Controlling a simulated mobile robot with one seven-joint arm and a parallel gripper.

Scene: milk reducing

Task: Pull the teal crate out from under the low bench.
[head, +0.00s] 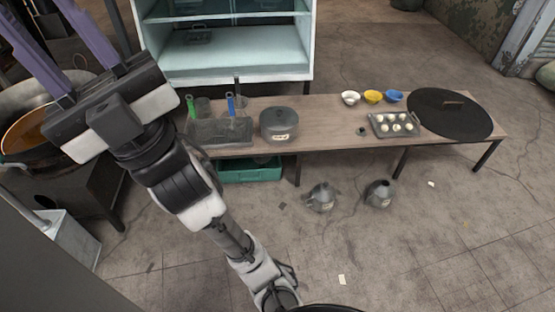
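The teal crate (252,174) is on the floor under the left part of the low bench (325,127). Its front side shows below the bench edge; most of its top is hidden by the bench, and my arm passes close by its left end. My gripper (42,28) is at the upper left, raised and well away from the crate. Its two purple fingers are spread apart with nothing seen between them; the fingertips run to the frame edge.
The bench carries a grey bin (222,132) with utensils, a lidded pot (279,124), small bowls (373,97), a tray (394,125) and a black lid (450,113). Two metal vessels (321,197) (380,193) stand on the floor right of the crate. Floor ahead of the bench is mostly clear.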

